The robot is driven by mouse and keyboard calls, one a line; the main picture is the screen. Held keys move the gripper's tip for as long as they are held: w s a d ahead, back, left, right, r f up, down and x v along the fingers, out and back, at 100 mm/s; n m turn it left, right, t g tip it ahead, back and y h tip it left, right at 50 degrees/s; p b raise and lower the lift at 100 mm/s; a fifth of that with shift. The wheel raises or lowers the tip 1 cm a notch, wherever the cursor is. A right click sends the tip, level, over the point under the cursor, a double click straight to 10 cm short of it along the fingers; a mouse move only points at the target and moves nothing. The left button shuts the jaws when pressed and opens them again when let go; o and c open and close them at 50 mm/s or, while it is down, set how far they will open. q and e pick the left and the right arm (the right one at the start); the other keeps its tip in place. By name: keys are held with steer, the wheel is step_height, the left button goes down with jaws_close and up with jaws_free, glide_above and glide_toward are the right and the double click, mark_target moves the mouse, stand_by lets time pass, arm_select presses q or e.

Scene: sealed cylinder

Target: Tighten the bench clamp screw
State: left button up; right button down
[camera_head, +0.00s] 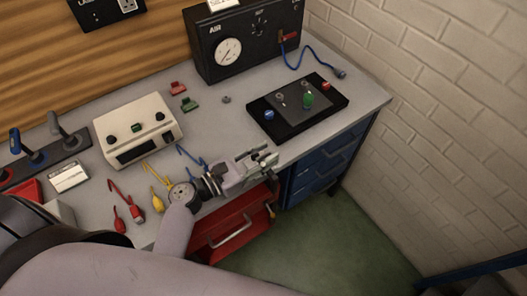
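My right gripper is not in view.
A black panel (262,107) with coloured knobs and a gauge box (209,67) stand on the bench. A cream meter box (159,111) and loose coloured leads lie left. A red open drawer or toolbox (212,252) is below the gripper. Green floor (340,245) is clear to the right.

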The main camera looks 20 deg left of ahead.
arm_select(q)
jaws_close()
stand_by(0.4)
